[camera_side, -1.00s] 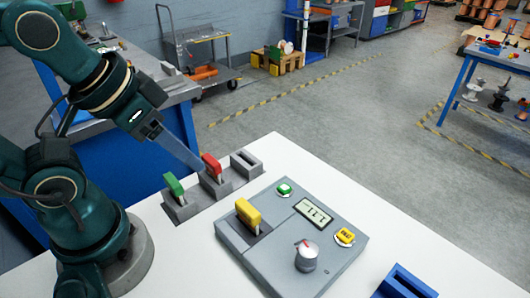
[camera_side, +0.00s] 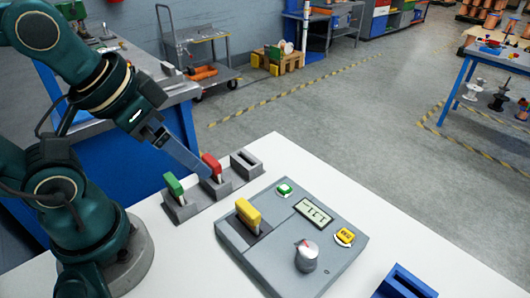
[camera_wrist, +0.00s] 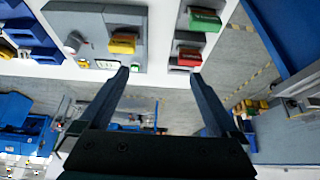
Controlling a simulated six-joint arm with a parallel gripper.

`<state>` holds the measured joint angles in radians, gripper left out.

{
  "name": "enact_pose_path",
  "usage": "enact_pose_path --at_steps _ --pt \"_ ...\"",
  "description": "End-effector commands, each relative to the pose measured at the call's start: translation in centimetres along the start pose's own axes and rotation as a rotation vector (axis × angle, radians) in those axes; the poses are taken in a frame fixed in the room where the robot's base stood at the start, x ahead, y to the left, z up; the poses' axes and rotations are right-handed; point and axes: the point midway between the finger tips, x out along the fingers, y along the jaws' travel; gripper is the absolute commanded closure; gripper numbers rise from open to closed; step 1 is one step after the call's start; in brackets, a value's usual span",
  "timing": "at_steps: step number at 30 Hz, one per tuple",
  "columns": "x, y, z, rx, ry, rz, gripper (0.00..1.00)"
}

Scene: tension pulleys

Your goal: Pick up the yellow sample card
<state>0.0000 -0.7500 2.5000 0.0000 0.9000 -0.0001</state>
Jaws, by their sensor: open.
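The yellow sample card (camera_side: 248,213) stands upright in a slot at the left of the grey console (camera_side: 285,268). In the wrist view the yellow card (camera_wrist: 122,43) lies up and left of the space between my fingertips. My gripper (camera_side: 205,174) is open and empty. In the side view its long fingers point down and right, their tips appearing close to the red card (camera_side: 211,165); the side view does not settle the gap. Both fingers show apart in the wrist view (camera_wrist: 159,74).
A green card (camera_side: 173,184) and the red card stand in grey holders, with an empty holder (camera_side: 246,164) beyond. The console carries a green button (camera_side: 284,188), display (camera_side: 314,213), knob (camera_side: 307,256) and yellow button (camera_side: 345,236). A blue holder (camera_side: 405,284) stands at the front right.

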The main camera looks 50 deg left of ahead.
Motion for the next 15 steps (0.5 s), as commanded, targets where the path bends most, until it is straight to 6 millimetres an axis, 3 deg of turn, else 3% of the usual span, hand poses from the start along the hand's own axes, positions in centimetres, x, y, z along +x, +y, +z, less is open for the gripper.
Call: enact_pose_path --at_steps 3,8,15 --pt "-0.1 0.0 -0.1 -0.031 0.000 0.000 0.03" --pt "-0.5 0.4 -1.8 -0.098 -0.031 0.009 0.03" --pt "1.5 2.7 -4.0 -0.122 -0.199 0.027 0.03"
